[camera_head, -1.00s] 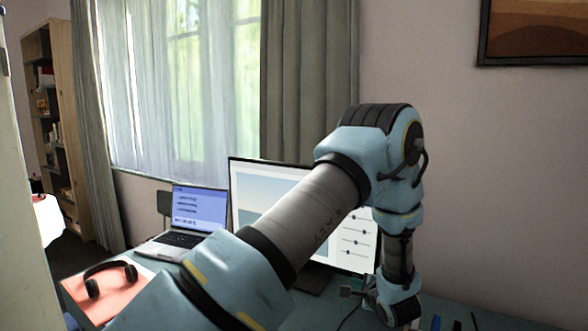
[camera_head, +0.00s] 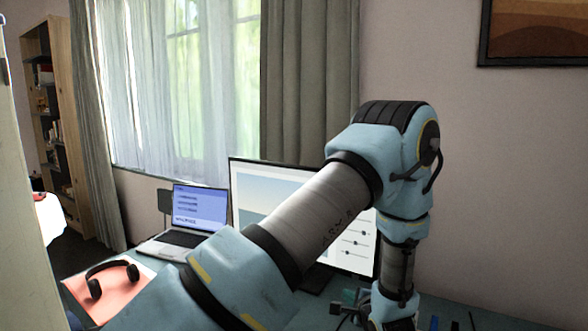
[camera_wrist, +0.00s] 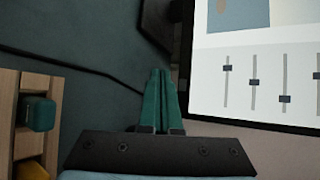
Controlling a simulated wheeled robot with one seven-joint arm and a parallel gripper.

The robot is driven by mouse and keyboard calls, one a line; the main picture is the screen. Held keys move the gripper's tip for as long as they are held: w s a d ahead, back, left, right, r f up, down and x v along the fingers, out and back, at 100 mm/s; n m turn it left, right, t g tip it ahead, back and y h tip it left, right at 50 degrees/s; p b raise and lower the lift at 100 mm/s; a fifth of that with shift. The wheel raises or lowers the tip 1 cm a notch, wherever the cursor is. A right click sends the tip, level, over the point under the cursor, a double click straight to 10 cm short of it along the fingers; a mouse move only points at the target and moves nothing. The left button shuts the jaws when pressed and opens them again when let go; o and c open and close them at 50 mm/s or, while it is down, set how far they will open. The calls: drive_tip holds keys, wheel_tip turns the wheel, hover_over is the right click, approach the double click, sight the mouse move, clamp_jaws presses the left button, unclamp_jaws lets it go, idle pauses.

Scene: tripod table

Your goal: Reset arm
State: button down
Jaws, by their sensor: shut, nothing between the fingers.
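My gripper shows in the wrist view (camera_wrist: 161,85), its two green fingers together with nothing between them. It is above the dark desk (camera_wrist: 95,30), left of the monitor (camera_wrist: 255,75) and right of a wooden box. In the head view my arm reaches across the desk in front of the monitor (camera_head: 262,185), bent down at the elbow.
A laptop (camera_head: 198,210) and black headphones (camera_head: 112,276) on a red pad stand at the left. The wooden box (camera_wrist: 38,120) holds a green piece (camera_wrist: 38,113) and a yellow piece (camera_wrist: 32,170). A black cable (camera_wrist: 60,62) crosses the desk.

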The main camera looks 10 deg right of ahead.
drive_tip(key=shift+s+a, duration=0.3)
drive_tip(key=shift+s, duration=0.05)
drive_tip(key=w+a+r+n+g+h, duration=0.1)
drive_tip(key=w+a+r+n+g, duration=0.15)
drive_tip(key=a+r+n, duration=0.35)
drive_tip(key=w+a+r+n+g+h, duration=0.1)
drive_tip(key=a+r+n+g, duration=0.35)
drive_tip(key=a, duration=0.35)
drive_tip(key=s+a+r+n+g+y, duration=0.1)
drive_tip(key=s+a+r+n+g, duration=0.1)
drive_tip(key=s+a+n, duration=0.3)
drive_tip(key=s+a+r+n+g, duration=0.2)
drive_tip(key=s+a+n, duration=0.3)
drive_tip(key=s+a, duration=0.4)
drive_tip(key=a+r, duration=0.1)
drive_tip(key=a, duration=0.3)
drive_tip(key=shift+a+r+y, duration=0.3)
drive_tip(key=shift+a+y, duration=0.1)
